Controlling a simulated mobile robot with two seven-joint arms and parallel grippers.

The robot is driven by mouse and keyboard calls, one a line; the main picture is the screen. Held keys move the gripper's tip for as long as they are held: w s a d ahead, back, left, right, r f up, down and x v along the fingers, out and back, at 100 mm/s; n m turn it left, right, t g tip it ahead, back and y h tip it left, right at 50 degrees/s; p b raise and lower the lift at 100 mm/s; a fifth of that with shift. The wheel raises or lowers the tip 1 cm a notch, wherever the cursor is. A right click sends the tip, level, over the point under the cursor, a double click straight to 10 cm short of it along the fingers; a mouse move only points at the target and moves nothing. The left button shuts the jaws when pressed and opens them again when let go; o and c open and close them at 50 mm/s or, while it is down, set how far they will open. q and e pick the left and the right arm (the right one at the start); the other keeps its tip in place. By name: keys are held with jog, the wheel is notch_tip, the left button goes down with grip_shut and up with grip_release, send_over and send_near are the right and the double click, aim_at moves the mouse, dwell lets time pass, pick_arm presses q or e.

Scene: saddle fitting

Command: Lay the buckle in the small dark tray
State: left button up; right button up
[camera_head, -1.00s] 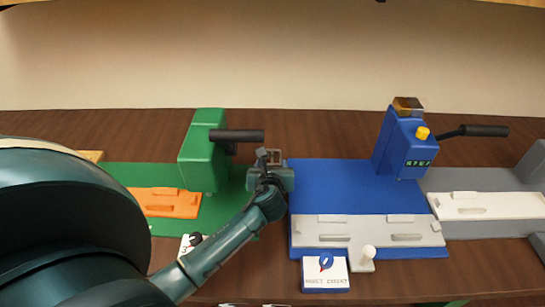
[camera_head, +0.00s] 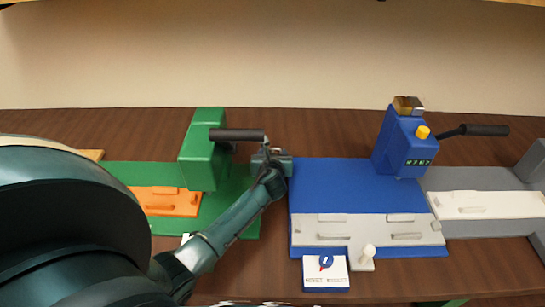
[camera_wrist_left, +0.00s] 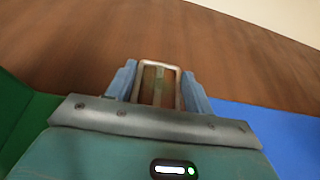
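The buckle (camera_wrist_left: 158,66) is a pale metal rectangular frame with a bar down its middle. In the left wrist view it fills the gap between the two blue-grey fingers of my left gripper (camera_wrist_left: 158,90), which is shut on it. In the head view my left gripper (camera_head: 270,157) is over the back of the table, between the green machine and the blue base; the buckle is hard to make out there. I cannot make out the small dark tray in any view. My right gripper is out of view.
The green machine (camera_head: 203,155) with a dark handle (camera_head: 236,135) stands just left of my gripper. The blue base (camera_head: 335,185) and blue machine (camera_head: 402,145) are to the right. Bare brown table (camera_head: 320,135) lies behind.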

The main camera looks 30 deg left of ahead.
pick_arm(q)
jog(key=c, duration=0.7)
jog(key=shift+o, duration=0.2)
jog(key=shift+r, duration=0.15)
notch_tip(320, 180, up, 8)
jog(key=shift+r, duration=0.85)
